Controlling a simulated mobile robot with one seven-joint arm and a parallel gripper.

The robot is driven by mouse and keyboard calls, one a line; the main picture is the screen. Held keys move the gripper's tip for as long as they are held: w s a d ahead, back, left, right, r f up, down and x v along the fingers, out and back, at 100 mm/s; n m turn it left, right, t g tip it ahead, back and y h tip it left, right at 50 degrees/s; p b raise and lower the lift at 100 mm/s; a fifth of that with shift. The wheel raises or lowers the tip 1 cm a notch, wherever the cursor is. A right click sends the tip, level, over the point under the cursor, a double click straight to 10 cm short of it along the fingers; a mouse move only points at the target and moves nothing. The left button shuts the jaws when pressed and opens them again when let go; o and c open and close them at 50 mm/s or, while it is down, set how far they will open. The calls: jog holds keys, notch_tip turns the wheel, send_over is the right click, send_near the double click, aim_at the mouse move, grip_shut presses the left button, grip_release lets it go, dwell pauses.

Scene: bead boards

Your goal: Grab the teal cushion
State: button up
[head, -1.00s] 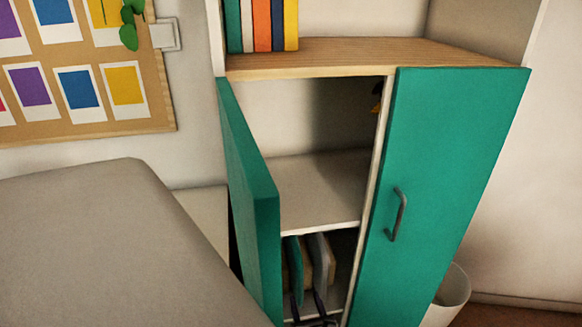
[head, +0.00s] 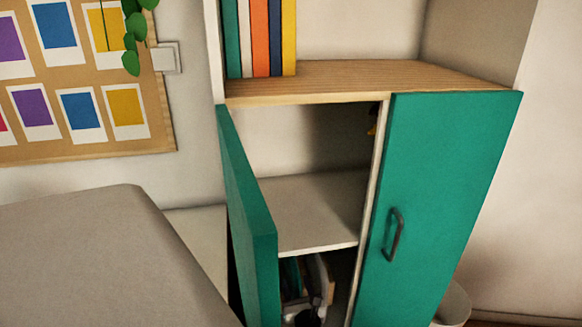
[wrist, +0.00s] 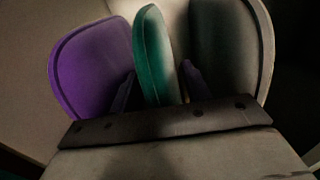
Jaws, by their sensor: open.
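The teal cushion (wrist: 152,60) stands on edge in the wrist view, a thin upright slab at the centre. In the head view a bit of it (head: 290,274) shows in the cabinet's lower compartment, behind the half-open left door. My gripper (wrist: 160,88) is open, with one dark finger on each side of the teal cushion's lower part. I cannot tell whether either finger touches it. In the head view my gripper (head: 308,306) is partly hidden by the door and shadow.
In the wrist view a purple cushion-like piece (wrist: 92,65) stands left of the teal one and a dark grey piece (wrist: 226,50) right of it. The open teal door (head: 250,220) bounds the left; the closed right door (head: 445,180) bounds the right. A shelf (head: 310,215) lies above.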

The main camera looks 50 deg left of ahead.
jog(key=shift+w+a, duration=0.1)
jog(key=shift+a, duration=0.15)
grip_shut()
jog(key=shift+r, duration=0.1)
dwell(0.3)
